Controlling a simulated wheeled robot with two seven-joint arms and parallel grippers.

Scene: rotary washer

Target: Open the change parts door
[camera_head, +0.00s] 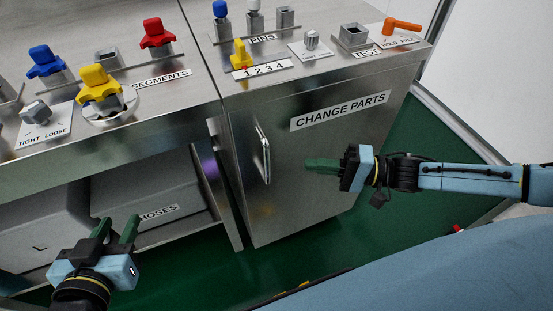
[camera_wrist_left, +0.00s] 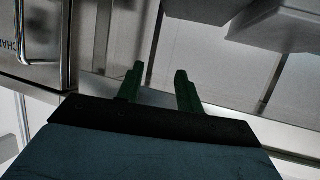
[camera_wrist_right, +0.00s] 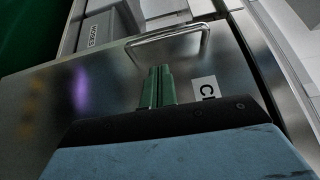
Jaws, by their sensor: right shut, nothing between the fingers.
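The change parts door (camera_head: 330,160) is a steel panel with a "CHANGE PARTS" label (camera_head: 340,110) and a vertical bar handle (camera_head: 263,155) near its left edge. The door looks shut. My right gripper (camera_head: 308,164) is in front of the door, right of the handle and apart from it, with its green fingers together and pointing left. In the right wrist view the handle (camera_wrist_right: 168,36) lies beyond the fingertips (camera_wrist_right: 157,70). My left gripper (camera_head: 120,228) is open and empty at the lower left, and its two fingers (camera_wrist_left: 158,72) stand apart in the left wrist view.
An open compartment left of the door holds grey boxes, one labelled "HOSES" (camera_head: 158,213). A narrow panel edge (camera_head: 215,195) stands beside the door. Knobs, blocks and an orange lever (camera_head: 402,25) are on the countertop. Green floor (camera_head: 440,150) is free at the right.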

